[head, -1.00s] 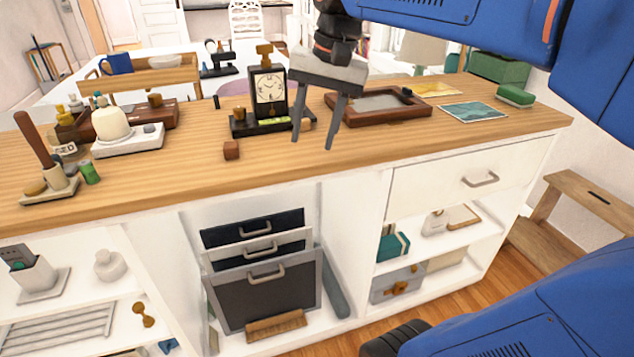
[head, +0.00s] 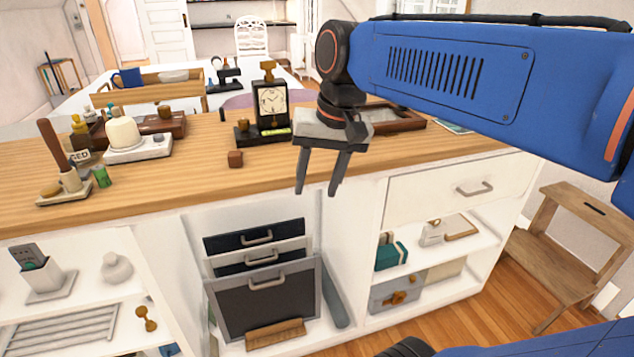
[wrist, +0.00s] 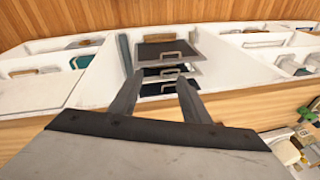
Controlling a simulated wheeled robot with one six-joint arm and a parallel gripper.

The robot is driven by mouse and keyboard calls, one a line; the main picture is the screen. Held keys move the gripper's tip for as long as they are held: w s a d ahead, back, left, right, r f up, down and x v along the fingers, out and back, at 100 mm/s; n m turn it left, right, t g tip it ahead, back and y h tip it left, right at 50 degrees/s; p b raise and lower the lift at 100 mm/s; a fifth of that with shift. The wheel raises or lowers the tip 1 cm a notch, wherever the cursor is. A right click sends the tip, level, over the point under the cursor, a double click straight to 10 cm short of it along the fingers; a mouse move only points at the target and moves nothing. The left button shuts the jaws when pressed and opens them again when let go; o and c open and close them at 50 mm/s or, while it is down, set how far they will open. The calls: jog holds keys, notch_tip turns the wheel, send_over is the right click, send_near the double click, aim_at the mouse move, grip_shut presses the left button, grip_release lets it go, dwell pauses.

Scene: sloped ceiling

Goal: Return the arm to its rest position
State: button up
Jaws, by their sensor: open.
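My gripper (head: 318,190) hangs in front of the counter's front edge, right of centre in the head view, with its two fingers pointing down. The fingers are apart and nothing is between them. In the wrist view my gripper (wrist: 160,95) shows both fingers spread, with the cabinet front beyond them. My blue arm stretches from the gripper to the right edge of the head view and covers part of the counter's right end.
Below are stacked dark drawers (head: 262,295) and open shelves. A wooden step stool (head: 560,245) stands right. Floor shows between cabinet and stool.

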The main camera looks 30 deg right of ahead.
jog(key=shift+s+f, duration=0.1)
jog(key=s+d+f+n+t+h, duration=0.1)
jog(key=s+f+n, duration=0.3)
jog(key=s+f, duration=0.4)
notch_tip(320, 180, down, 5)
jog(key=shift+d+r+n+t, duration=0.2)
jog(key=shift+n+t, duration=0.1)
jog(key=shift+t, duration=0.3)
jog(key=shift+w, duration=0.1)
